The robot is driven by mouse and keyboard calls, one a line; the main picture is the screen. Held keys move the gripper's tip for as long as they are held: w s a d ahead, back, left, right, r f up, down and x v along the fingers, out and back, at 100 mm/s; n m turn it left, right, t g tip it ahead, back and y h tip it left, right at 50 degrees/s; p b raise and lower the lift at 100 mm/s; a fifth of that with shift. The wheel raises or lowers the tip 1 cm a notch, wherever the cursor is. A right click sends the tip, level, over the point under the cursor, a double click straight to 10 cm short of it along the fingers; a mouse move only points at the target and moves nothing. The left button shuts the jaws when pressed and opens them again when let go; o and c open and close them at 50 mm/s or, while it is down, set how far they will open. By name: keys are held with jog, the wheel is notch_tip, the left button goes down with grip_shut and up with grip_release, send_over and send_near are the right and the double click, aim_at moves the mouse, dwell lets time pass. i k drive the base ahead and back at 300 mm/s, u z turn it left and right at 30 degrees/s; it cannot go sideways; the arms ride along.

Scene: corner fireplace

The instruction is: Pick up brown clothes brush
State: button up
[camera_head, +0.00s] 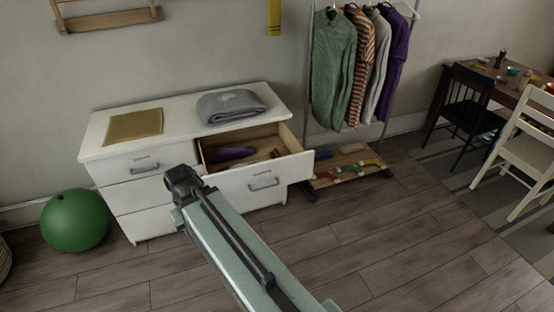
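A white dresser (170,195) stands against the wall with its upper right drawer (262,172) pulled open. A small reddish-brown item (276,154), which looks like the clothes brush, lies inside the drawer toward its right side. A dark purple object (230,154) lies to its left in the same drawer. My arm reaches up from the bottom of the picture. Its dark end, where my gripper (180,180) is, appears in front of the dresser, left of the open drawer and apart from the brown item. The fingers are not clear enough to tell open from shut.
A folded grey cloth (231,105) and a yellow cloth (134,125) lie on the dresser top. A green ball (75,220) sits on the floor at left. A clothes rack (308,75) stands at right, near a table and chairs. The wooden floor (400,235) at right is clear.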

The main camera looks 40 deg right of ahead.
aim_at(275, 154)
jog(key=z, duration=0.45)
jog(key=k, duration=0.5)
jog(key=z, duration=0.6)
jog(key=k, duration=0.95)
jog(key=z, duration=0.7)
jog(key=i, duration=1.55)
jog(key=u, duration=1.25)
jog(key=i, duration=1.75)
jog(key=u, duration=1)
jog(key=k, duration=0.75)
jog(key=u, duration=0.2)
jog(key=i, duration=0.9)
